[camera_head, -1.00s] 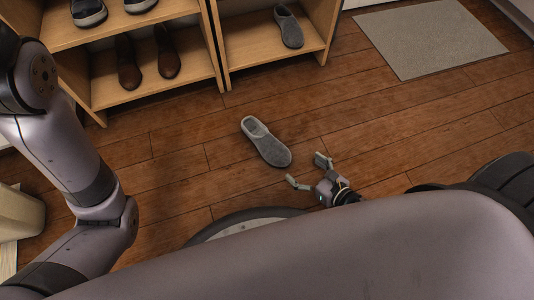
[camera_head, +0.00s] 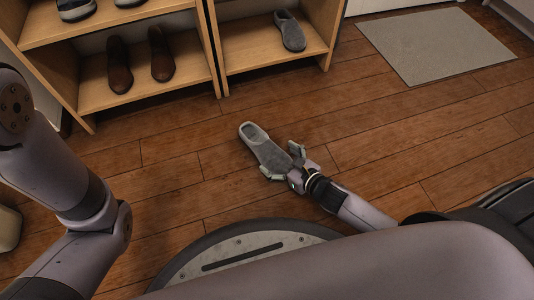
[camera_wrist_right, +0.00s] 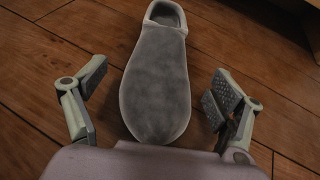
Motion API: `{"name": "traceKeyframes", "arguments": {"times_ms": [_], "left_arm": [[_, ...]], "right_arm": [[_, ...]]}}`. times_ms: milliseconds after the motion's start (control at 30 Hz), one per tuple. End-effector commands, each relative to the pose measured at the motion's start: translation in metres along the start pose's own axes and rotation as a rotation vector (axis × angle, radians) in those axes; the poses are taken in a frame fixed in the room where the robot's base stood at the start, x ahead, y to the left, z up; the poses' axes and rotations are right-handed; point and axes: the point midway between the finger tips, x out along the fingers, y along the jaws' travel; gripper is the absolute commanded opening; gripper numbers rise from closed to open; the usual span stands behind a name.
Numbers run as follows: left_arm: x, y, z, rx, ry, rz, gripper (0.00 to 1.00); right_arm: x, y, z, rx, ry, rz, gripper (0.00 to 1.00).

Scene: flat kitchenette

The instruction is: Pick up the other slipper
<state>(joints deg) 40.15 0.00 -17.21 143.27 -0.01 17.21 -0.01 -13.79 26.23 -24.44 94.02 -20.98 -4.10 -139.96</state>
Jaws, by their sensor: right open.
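A grey slipper (camera_head: 264,148) with a lighter rim lies on the wooden floor in the head view, its open heel pointing away from me. In the right wrist view the slipper (camera_wrist_right: 157,83) lies with its toe between the fingers. My right gripper (camera_head: 284,163) is open around the toe end; in the wrist view its fingers (camera_wrist_right: 157,92) stand apart on both sides with gaps to the slipper. Another grey slipper (camera_head: 290,31) sits on the right shelf unit. My left arm shows at the left, but its gripper is out of view.
A wooden shelf unit (camera_head: 218,62) stands at the back, holding brown shoes (camera_head: 161,55) and other dark shoes (camera_head: 75,9). A grey mat (camera_head: 437,45) lies at the back right. The floor around the slipper is clear.

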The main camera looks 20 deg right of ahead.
Motion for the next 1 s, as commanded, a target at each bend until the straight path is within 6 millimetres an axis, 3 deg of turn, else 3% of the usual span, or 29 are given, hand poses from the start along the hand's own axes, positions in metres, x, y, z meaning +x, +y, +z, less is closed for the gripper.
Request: {"name": "traceKeyframes", "arguments": {"times_ms": [400, 767, 1000], "left_arm": [[-0.044, 0.009, -0.016, 0.000, 0.000, 0.001, 0.71], [-0.045, 0.009, -0.015, 0.000, -0.002, 0.000, 0.71], [-0.046, 0.009, -0.015, 0.000, -0.002, 0.000, 0.71]], "right_arm": [[0.046, 0.000, -0.003, -0.001, -0.003, 0.001, 0.87], [0.050, 0.001, 0.000, 0.000, 0.000, 0.001, 0.87], [0.050, 0.001, 0.000, 0.000, -0.001, 0.001, 0.71]]}}
